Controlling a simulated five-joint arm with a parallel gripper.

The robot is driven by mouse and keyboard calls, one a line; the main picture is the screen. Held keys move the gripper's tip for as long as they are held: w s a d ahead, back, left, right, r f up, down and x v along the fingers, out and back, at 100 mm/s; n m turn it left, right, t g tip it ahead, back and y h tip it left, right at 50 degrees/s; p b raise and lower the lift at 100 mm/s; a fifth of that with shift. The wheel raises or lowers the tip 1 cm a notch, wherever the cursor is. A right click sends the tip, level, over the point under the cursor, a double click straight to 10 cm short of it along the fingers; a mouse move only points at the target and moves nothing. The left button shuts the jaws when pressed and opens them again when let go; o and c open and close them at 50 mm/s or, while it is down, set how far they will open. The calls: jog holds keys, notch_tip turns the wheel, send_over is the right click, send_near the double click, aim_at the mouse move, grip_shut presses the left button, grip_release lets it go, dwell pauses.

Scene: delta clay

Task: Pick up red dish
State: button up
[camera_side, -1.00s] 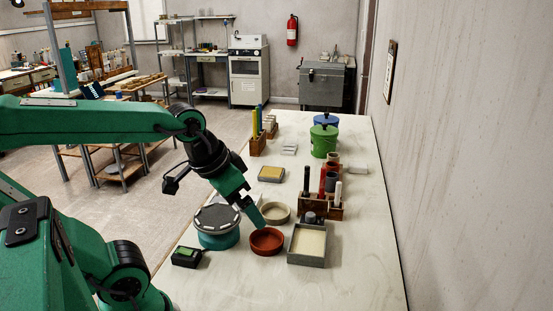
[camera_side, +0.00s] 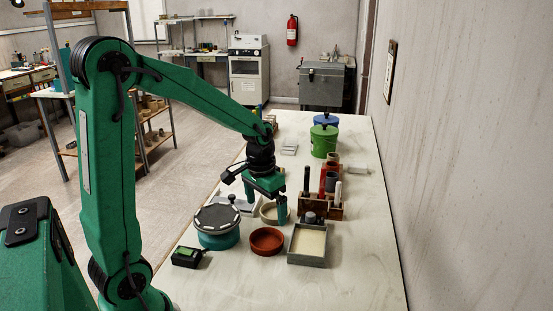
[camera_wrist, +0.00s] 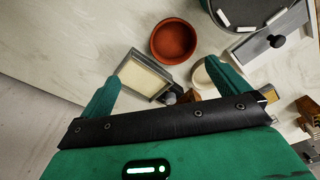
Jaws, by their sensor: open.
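The red dish (camera_side: 267,241) is a shallow round bowl standing upright on the pale table in the side view. It looks empty. It also shows whole near the top middle of the wrist view (camera_wrist: 173,41). My gripper (camera_side: 265,205) is open and empty, with its fingers pointing down. It is beyond the dish, above the beige dish (camera_side: 268,213), and is not touching the red dish. In the wrist view the two fingers of my gripper (camera_wrist: 165,88) are spread wide apart, with the red dish ahead of them.
A grey tray with a cream slab (camera_side: 307,244) stands right of the dish. A teal turntable (camera_side: 218,238) stands left, with a small dark device (camera_side: 187,257) in front. A wooden tool holder (camera_side: 322,207) and green canister (camera_side: 323,141) are farther back. The table's front is clear.

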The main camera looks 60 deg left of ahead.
jog(key=g, duration=0.1)
send_over(266, 244)
notch_tip(266, 244, down, 5)
jog(key=shift+a+f, duration=0.15)
jog(key=shift+f, duration=0.05)
jog(key=shift+f, duration=0.1)
jog(key=shift+f, duration=1.2)
jog(key=shift+f, duration=0.1)
jog(key=shift+f, duration=2.5)
jog(key=shift+w, duration=0.1)
jog(key=c, duration=0.9)
